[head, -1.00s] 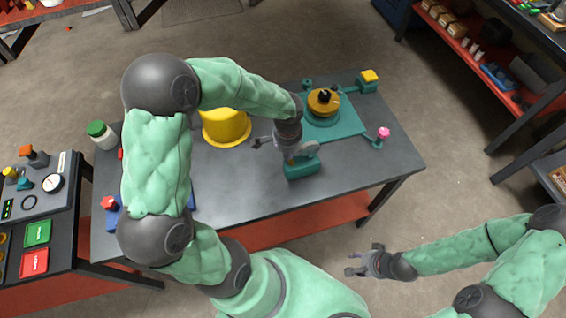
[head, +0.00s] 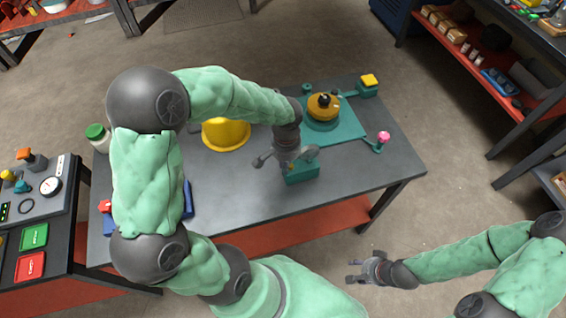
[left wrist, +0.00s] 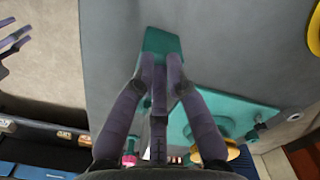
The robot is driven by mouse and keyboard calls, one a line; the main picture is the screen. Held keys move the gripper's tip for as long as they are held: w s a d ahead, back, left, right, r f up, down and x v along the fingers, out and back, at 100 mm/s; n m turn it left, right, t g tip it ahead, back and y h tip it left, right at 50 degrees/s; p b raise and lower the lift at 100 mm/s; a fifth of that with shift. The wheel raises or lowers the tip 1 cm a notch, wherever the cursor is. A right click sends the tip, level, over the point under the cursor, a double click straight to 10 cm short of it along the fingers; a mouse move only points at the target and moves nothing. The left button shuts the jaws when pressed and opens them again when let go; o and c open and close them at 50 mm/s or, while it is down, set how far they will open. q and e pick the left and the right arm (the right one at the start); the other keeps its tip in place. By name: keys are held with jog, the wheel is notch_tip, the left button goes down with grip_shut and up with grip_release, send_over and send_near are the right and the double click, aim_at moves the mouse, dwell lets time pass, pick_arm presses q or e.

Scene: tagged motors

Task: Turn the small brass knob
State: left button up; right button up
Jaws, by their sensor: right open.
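A small teal box (head: 303,173) stands near the front edge of the dark table, with a pale teal round part (head: 308,154) on top. My left gripper (head: 287,164) is over this box, pointing down at it. In the left wrist view its dark fingers (left wrist: 160,62) converge close together on the teal box (left wrist: 163,42). A tiny brass-coloured spot shows at the fingers in the head view, but I cannot tell whether it is the knob or whether they hold it. My right gripper (head: 366,270) is open and empty, in front of the table.
A teal plate (head: 345,130) with a brass-yellow round motor (head: 323,106) lies behind the box. A pink knob (head: 384,136) and a yellow-topped block (head: 370,80) flank it. The table's right front is clear.

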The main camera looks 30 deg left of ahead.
pick_arm(q)
jog(key=o, duration=0.5)
jog(key=shift+w+d+r+p, duration=0.15)
jog(key=shift+r+p, duration=0.15)
jog(key=shift+r, duration=0.3)
jog(key=shift+w+a+r+p, duration=0.15)
jog(key=shift+r+p, duration=0.1)
jog(key=shift+r, duration=0.35)
jog(key=shift+c, duration=0.2)
jog(key=shift+r+p, duration=0.55)
jog(key=shift+r, duration=0.15)
notch_tip(320, 180, up, 3)
jog(key=shift+s+a+p, duration=0.1)
jog(key=shift+a+p, duration=0.05)
jog(key=shift+p, duration=1)
